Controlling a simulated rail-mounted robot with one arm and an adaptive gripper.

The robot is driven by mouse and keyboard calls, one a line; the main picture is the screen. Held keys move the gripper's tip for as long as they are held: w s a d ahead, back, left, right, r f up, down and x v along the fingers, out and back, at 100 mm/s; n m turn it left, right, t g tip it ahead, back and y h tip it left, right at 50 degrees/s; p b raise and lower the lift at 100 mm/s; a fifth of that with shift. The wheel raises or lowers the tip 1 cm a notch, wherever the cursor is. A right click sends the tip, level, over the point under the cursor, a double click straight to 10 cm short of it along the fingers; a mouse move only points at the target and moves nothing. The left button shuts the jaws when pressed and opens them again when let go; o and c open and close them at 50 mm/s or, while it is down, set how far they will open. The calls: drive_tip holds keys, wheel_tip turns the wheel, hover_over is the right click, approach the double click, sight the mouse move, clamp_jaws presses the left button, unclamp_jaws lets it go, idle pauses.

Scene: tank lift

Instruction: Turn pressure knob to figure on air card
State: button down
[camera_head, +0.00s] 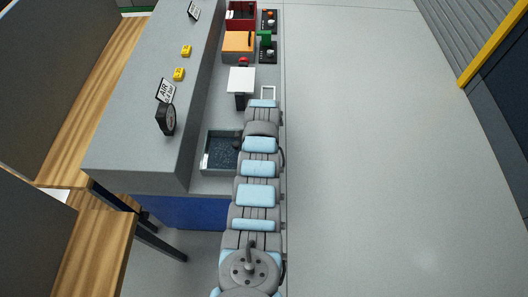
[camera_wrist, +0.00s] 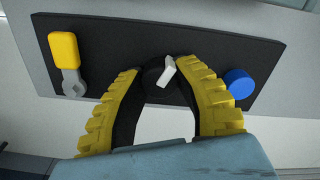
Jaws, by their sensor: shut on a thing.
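In the wrist view, a black round knob with a white pointer (camera_wrist: 167,71) sits at the middle of a dark panel (camera_wrist: 210,35); I take it as the pressure knob. The pointer leans up and to the right. My gripper (camera_wrist: 155,80), with yellow ridged fingers, is shut on this knob, one finger on each side. In the head view, the air card (camera_head: 165,91) stands tilted on the grey ledge, reading "AIR" with a figure too small to read surely. A dark round gauge (camera_head: 167,120) stands just below it; its dial is unreadable. My gripper is hidden there.
The wrist view shows a yellow-handled lever (camera_wrist: 64,50) left of the knob and a blue knob (camera_wrist: 239,82) to the right. The head view shows a water-filled basin (camera_head: 221,150), a white-topped stand (camera_head: 241,80), an orange box (camera_head: 238,43) and open floor to the right.

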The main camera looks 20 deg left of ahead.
drive_tip(key=shift+m, duration=1)
drive_tip(key=c, duration=0.7)
unclamp_jaws()
wheel_tip(320, 180, up, 12)
idle(0.5)
